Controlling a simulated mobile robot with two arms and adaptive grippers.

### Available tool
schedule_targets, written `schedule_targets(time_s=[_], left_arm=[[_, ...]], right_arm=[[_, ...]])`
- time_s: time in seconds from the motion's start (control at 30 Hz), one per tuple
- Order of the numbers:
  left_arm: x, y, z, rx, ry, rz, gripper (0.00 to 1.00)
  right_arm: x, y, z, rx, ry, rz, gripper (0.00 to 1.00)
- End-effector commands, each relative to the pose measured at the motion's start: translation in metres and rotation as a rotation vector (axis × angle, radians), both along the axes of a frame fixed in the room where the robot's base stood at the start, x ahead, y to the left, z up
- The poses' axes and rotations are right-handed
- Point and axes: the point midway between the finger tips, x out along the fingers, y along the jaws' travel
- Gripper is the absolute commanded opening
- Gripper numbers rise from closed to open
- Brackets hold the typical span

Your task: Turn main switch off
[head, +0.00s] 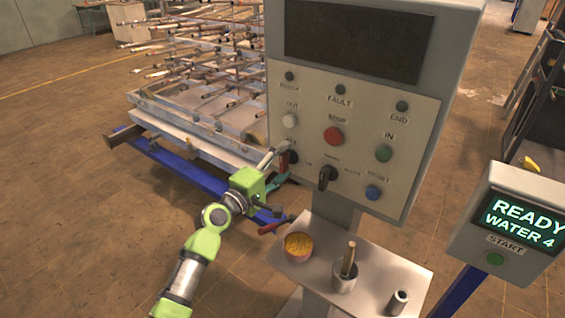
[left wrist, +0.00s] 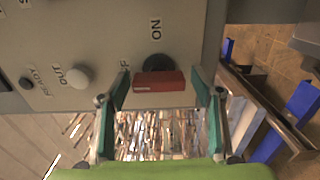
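The main switch (head: 288,158) is at the left edge of the grey control panel, below the white OUT button. In the left wrist view its red handle (left wrist: 158,82) lies crosswise in front of a dark round base, with the ON label above it and part of the OFF label to its left. My left gripper (head: 281,165) is at the switch. In the left wrist view the fingers (left wrist: 161,85) are spread, one on each side of the red handle, with gaps visible. My right gripper is not in view.
The panel has a red button (head: 333,136), a black selector (head: 327,177) and a blue button (head: 373,193). Below is a shelf (head: 330,262) with cups. A rack of rods (head: 200,60) stands behind. A READY display (head: 520,215) is at the right.

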Motion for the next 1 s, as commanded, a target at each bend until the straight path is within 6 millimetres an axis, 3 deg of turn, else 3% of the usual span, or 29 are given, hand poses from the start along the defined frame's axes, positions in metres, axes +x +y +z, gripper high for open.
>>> schedule_targets(time_s=[0.37,0.8,1.0], left_arm=[[-0.009,0.007,0.000,0.000,-0.001,0.001,0.60],[-0.075,0.055,-0.001,0.002,0.000,0.001,0.60],[-0.093,0.068,-0.001,0.003,0.000,0.000,0.60]], right_arm=[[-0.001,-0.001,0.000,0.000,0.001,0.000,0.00],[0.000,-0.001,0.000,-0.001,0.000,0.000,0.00],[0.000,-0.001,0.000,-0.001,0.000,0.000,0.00]])
